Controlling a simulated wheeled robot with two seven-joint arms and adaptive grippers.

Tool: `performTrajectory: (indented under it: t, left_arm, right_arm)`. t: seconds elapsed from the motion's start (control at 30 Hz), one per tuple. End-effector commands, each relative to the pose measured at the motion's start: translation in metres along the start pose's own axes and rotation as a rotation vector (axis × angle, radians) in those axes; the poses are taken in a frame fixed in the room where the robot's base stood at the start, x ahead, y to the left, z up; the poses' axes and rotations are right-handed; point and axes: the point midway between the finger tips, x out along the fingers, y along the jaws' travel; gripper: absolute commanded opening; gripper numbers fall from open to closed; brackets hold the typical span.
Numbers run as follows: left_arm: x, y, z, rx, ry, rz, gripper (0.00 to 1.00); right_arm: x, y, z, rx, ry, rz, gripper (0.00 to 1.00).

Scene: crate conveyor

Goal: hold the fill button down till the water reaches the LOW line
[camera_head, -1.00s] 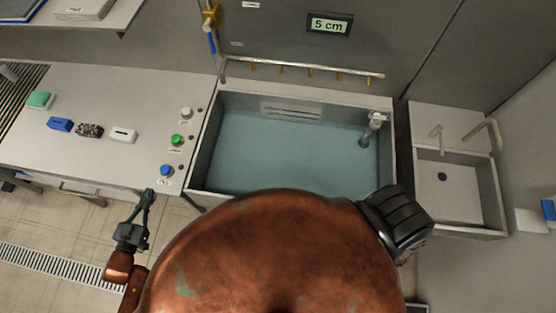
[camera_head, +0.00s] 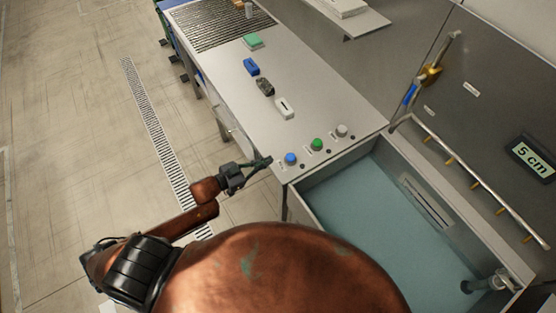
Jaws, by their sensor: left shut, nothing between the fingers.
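The water tank (camera_head: 318,217) holds blue-grey water (camera_head: 380,215) and is partly hidden by my own body. A display (camera_head: 533,158) on the wall reads 5 cm. A blue button (camera_head: 290,158), a green button (camera_head: 317,144) and a pale grey button (camera_head: 342,131) stand in a row beside the tank. Their labels are too small to read, so I cannot tell which is fill. My left gripper (camera_head: 268,161) is shut and empty at the counter's front edge, just left of the blue button and seemingly apart from it. No LOW line is readable. My right gripper is not in view.
On the counter (camera_head: 310,85) lie a white block (camera_head: 285,108), a dark speckled item (camera_head: 265,87), a blue block (camera_head: 251,67) and a green block (camera_head: 252,41). A spout (camera_head: 485,284) stands at the tank's far right. The floor at left is open.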

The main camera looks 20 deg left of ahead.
Motion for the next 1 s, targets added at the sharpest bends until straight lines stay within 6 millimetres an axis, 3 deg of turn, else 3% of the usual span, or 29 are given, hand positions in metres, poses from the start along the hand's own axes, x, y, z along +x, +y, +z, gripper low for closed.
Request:
performTrajectory:
  t: [0.47,0.53,0.7,1.0]
  left_arm:
    - [0.094,0.001,-0.003,0.001,0.003,0.002,0.0]
    - [0.094,0.0,0.014,-0.001,-0.004,0.0,0.0]
    - [0.099,0.001,0.032,0.0,0.0,0.001,0.0]
    - [0.099,0.001,0.038,0.001,0.0,0.001,0.0]
  right_arm:
    - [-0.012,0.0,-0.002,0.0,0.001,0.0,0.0]
    - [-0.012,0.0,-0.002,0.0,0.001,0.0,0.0]
    - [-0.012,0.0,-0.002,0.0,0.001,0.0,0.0]
    - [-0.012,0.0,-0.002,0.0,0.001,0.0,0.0]
